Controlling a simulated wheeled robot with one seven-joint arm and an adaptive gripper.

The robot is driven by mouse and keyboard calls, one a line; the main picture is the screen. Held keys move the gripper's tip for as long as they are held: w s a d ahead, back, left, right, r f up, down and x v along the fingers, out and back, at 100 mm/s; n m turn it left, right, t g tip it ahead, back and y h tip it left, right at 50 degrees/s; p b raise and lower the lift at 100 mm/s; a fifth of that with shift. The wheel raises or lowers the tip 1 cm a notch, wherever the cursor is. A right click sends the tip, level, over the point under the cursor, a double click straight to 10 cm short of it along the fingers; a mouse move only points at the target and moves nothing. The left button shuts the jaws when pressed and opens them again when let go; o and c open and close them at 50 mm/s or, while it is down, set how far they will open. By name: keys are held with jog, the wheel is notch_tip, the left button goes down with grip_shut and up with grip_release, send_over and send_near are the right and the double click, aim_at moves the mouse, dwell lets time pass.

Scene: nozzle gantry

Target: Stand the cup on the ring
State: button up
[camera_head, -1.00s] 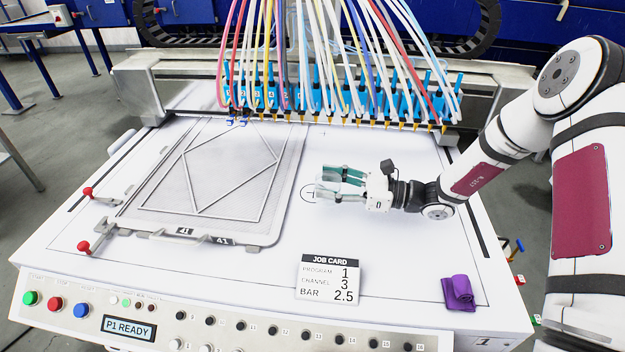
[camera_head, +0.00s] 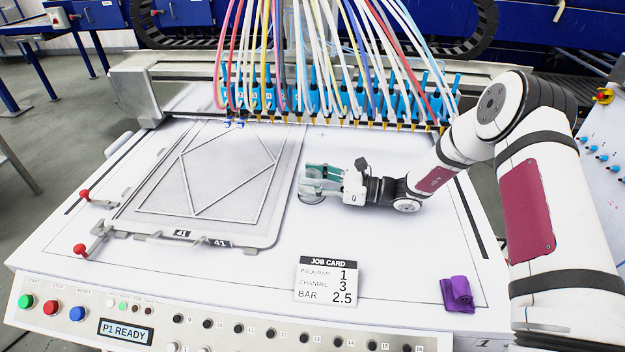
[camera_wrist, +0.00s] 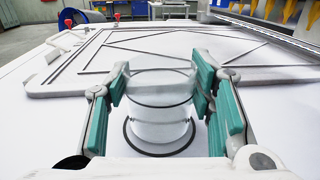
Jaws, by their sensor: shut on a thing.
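The cup (camera_wrist: 160,113) is clear and colourless, upright between the fingers in the wrist view. My gripper (camera_wrist: 161,88) is shut on it, with a green-padded finger on each side. In the head view my gripper (camera_head: 318,178) is low over the white table, just right of the frame. The ring (camera_wrist: 130,143) is a dark circle on the table; in the wrist view it shows around the cup's base. In the head view the ring (camera_head: 311,201) lies just under the fingers. I cannot tell whether the cup's base touches the table.
A grey screen frame (camera_head: 268,238) lies left of the gripper. A row of nozzles with coloured hoses (camera_head: 330,98) hangs behind it. The table right of the gripper is clear.

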jog(key=shift+f, duration=0.15)
jog(key=o, duration=0.9)
jog(key=shift+o, duration=0.2)
